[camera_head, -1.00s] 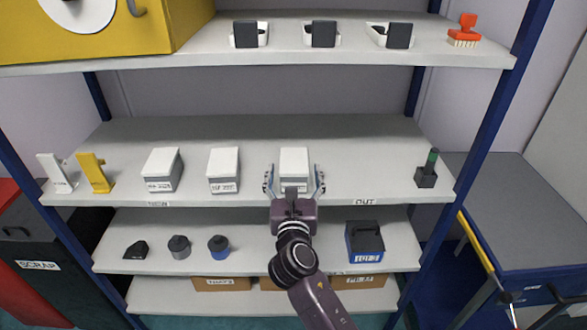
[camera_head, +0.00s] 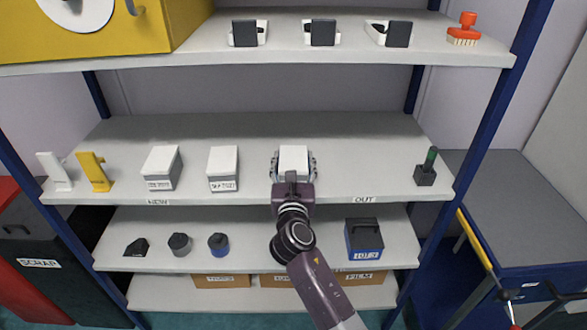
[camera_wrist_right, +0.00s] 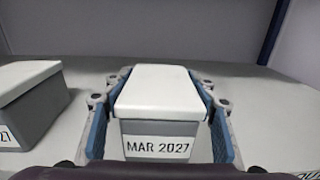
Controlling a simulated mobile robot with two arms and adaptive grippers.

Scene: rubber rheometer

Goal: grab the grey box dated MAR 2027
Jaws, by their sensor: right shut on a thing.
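The grey box with a white lid labelled MAR 2027 (camera_wrist_right: 157,147) stands upright on the middle shelf; in the head view the box (camera_head: 294,160) is the rightmost of three similar boxes. My right gripper (camera_head: 294,168) is shut on it, with one finger along each side. In the wrist view the blue-padded fingers of the gripper (camera_wrist_right: 160,125) flank the box. Its label is hidden by the gripper in the head view. My left gripper is not in view.
Two similar boxes stand to the left, the nearer one (camera_head: 223,168) and a farther one (camera_head: 161,167). Yellow (camera_head: 95,172) and white holders stand at the shelf's left end. A dark block with a green-topped item (camera_head: 427,168) stands at right. Shelf between it and the box is clear.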

